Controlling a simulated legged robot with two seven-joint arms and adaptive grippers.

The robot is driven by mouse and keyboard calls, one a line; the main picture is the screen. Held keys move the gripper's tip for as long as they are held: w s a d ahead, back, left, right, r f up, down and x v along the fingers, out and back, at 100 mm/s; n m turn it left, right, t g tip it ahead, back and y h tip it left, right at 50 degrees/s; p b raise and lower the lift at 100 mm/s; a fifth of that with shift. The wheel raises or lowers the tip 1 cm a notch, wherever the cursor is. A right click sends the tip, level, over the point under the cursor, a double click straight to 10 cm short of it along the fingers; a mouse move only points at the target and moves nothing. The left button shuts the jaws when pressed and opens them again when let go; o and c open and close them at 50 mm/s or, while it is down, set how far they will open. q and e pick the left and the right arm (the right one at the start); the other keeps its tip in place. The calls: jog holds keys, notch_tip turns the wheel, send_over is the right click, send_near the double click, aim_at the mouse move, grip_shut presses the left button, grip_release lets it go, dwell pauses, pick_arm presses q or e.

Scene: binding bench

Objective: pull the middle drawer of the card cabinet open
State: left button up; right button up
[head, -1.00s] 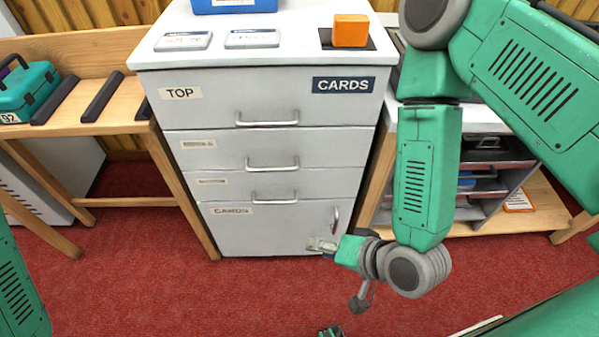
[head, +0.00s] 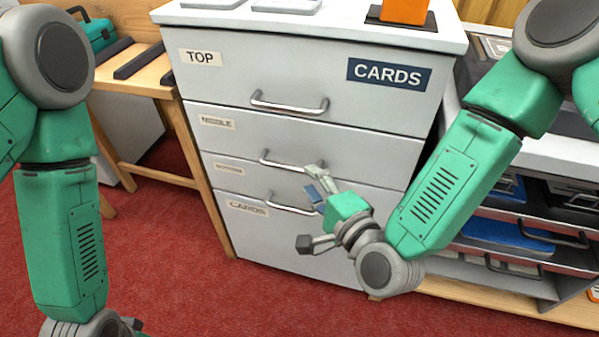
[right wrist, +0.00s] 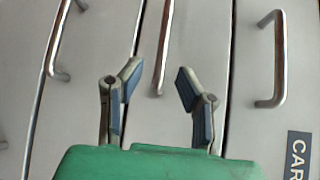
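The grey card cabinet (head: 290,75) stands in front of me. Its middle drawer (head: 375,165), labelled "MIDDLE", looks flush with the other fronts. The drawer's bar handle (head: 280,162) is partly behind my right gripper (head: 317,182) in the head view. In the right wrist view, my right gripper (right wrist: 158,78) is open. The middle handle (right wrist: 164,50) lies between and just beyond its fingertips, and nothing is held. I cannot tell whether a finger touches the front. Of my left arm, the wrist reaches the bottom left edge of the head view; its fingers cannot be made out.
The top drawer handle (head: 290,107) is above and the lower handle (head: 290,208) close below. A wooden bench (head: 155,80) stands left and an open shelf unit (head: 535,230) right. An orange block (head: 404,10) sits on the cabinet. Red carpet (head: 175,265) is free in front.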

aim_at(293, 171)
jog(key=w+a, duration=0.2)
jog(key=a, duration=0.1)
jog(key=w+a+b, duration=0.1)
jog(key=w, duration=0.1)
jog(key=shift+a+f, duration=0.25)
jog(key=shift+f, duration=0.05)
jog(key=shift+w+a, duration=0.15)
jog(key=shift+a, duration=0.05)
jog(key=shift+d, duration=0.95)
grip_shut()
pick_arm(q)
jog(key=shift+a+f, duration=0.45)
jog(key=shift+f, duration=0.35)
pick_arm(e)
jog(key=shift+a, duration=0.6)
grip_release()
pick_arm(q)
jog(key=shift+a+f, duration=0.1)
jog(key=shift+a, duration=0.05)
